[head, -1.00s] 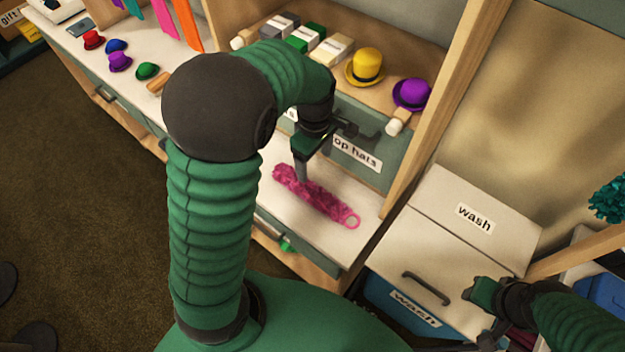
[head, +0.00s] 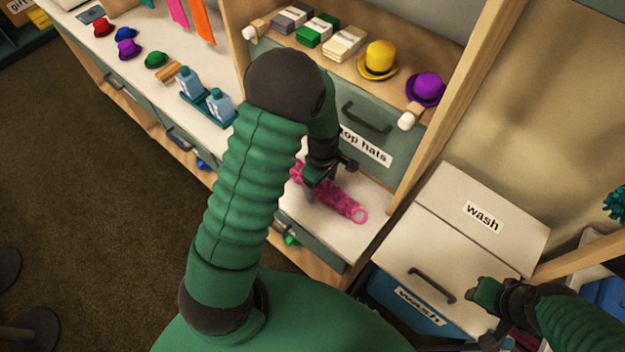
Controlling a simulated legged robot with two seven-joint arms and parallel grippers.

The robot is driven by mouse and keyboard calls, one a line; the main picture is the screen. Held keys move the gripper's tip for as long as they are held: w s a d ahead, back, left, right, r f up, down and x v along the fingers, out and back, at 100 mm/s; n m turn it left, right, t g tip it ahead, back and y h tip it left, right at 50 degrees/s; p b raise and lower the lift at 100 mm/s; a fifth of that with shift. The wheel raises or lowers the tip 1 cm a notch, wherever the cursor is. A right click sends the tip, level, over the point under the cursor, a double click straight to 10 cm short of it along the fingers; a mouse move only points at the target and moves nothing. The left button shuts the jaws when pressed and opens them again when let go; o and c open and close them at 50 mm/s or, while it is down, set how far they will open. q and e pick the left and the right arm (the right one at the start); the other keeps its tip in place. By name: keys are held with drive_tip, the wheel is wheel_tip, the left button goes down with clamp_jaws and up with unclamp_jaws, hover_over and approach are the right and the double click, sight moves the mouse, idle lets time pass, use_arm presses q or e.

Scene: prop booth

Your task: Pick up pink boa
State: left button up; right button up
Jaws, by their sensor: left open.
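The pink boa (head: 343,204) lies on the white counter below the drawer labelled top hats. It is a fluffy rolled length with a pink ring at its right end. My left gripper (head: 322,192) is open and points down at the boa. Its fingers overlap the boa's left-middle part in the picture, and I cannot tell whether they touch it. My forearm and gripper hide some of the boa's left part. My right gripper (head: 474,293) is low on the right, by the front of the wash box, and its jaws are unclear.
The top hats drawer (head: 375,135) stands just behind the boa. A wooden post (head: 450,110) rises to the right. The wash box (head: 455,240) is right of the counter. Blue bottles (head: 205,98) and small hats (head: 127,48) stand on the counter at left.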

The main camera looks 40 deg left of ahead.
use_arm(q)
drive_tip(key=c, duration=1.5)
drive_tip(key=shift+o, duration=0.2)
drive_tip(key=shift+r, duration=0.2)
